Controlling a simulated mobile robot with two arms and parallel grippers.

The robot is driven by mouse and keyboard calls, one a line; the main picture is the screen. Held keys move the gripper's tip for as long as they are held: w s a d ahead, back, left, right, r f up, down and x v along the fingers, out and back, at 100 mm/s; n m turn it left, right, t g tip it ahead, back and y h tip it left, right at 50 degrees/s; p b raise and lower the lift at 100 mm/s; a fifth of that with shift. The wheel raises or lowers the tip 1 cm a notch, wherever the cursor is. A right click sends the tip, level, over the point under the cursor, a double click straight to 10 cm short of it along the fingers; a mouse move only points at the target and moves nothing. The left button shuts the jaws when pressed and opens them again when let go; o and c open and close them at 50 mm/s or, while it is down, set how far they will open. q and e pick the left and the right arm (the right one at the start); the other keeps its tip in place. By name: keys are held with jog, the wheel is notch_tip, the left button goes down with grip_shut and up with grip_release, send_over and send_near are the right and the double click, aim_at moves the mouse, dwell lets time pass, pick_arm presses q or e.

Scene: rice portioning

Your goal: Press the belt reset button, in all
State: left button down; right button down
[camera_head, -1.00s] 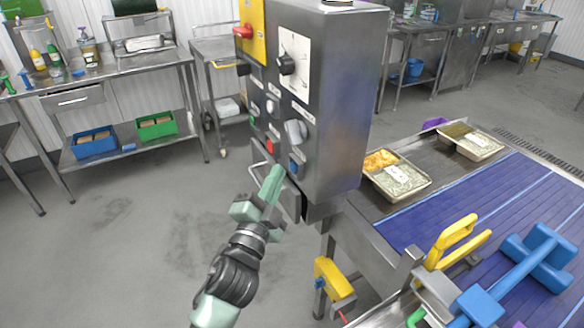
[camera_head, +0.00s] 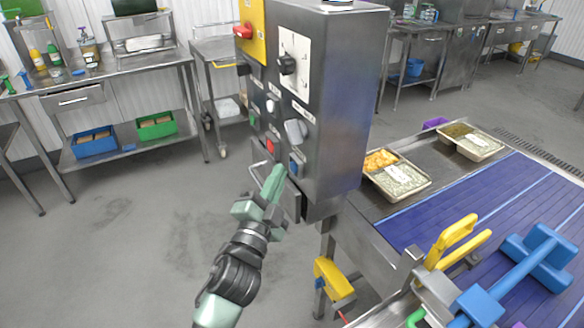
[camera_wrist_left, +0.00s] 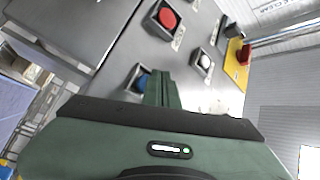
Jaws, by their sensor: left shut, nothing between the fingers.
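The control box (camera_head: 335,110) is a grey metal cabinet with several buttons on its front panel. A blue button (camera_head: 293,167) sits low on the panel, and it shows in the left wrist view (camera_wrist_left: 143,81) partly behind the fingers. A red button (camera_head: 270,146) and pale buttons are near it; the labels are too small to read. My left gripper (camera_head: 277,172) is shut and empty, its green fingertips right beside the blue button. In the left wrist view the fingertips (camera_wrist_left: 159,78) overlap the button's edge; I cannot tell whether they touch it.
A red switch (camera_head: 243,31) on a yellow plate and a black rotary knob (camera_head: 287,64) sit higher on the box. At right, food trays (camera_head: 400,180) stand beside the purple-blue belt (camera_head: 500,205), where a blue tool (camera_head: 520,270) lies. Floor at left is clear.

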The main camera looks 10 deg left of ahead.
pick_arm(q)
jog(key=shift+w+d, duration=0.15)
jog(key=shift+d, duration=0.1)
jog(key=shift+w+d, duration=0.25)
jog(key=shift+d, duration=0.1)
dwell(0.7)
dwell(0.4)
jog(key=shift+s+a, duration=0.55)
jog(key=shift+a, duration=0.15)
jog(key=shift+s+a+p, duration=0.25)
jog(key=shift+s+a, duration=0.2)
jog(key=shift+a, duration=0.25)
jog(key=shift+s+a+p, duration=0.3)
jog(key=shift+s+a, duration=0.15)
jog(key=shift+a, duration=0.25)
jog(key=shift+s+a+p, duration=0.25)
jog(key=shift+s+a, duration=0.2)
jog(key=shift+a, duration=0.25)
